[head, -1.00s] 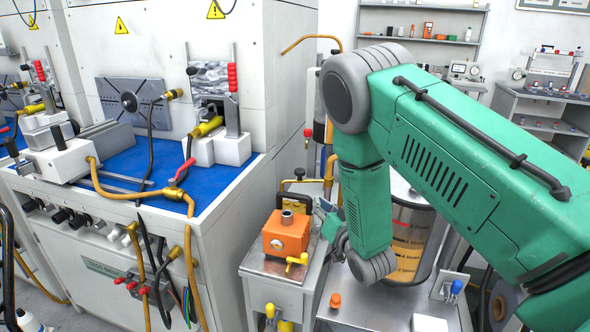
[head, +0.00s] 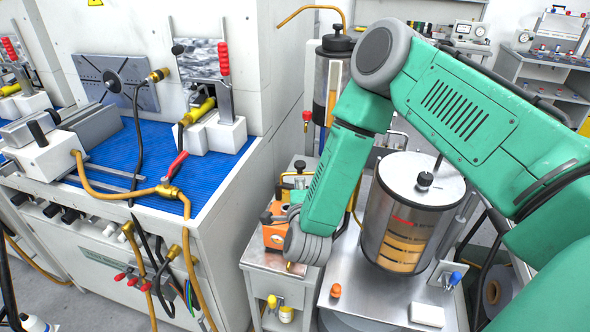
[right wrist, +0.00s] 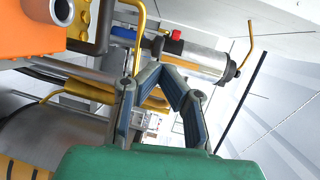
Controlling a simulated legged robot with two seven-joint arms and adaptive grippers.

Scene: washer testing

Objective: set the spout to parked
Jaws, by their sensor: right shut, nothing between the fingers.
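A thin bent orange-yellow pipe, which looks like the spout (head: 312,9), rises behind the tall dark-capped cylinder (head: 333,75) at the top of the head view. In the right wrist view the spout (right wrist: 249,43) stands beyond the end of the cylinder (right wrist: 205,62). My right gripper (right wrist: 172,70) is shut and empty, with its fingers apart from the spout; the cylinder is beyond them. In the head view my right arm hides most of this gripper. My left gripper is not in view.
An orange box (head: 273,236) sits on a small metal stand, partly behind my right arm. A steel drum (head: 395,225) stands on the metal table to the right. The blue-matted bench (head: 130,150) fills the left. A red-handled valve (head: 307,116) is beside the cylinder.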

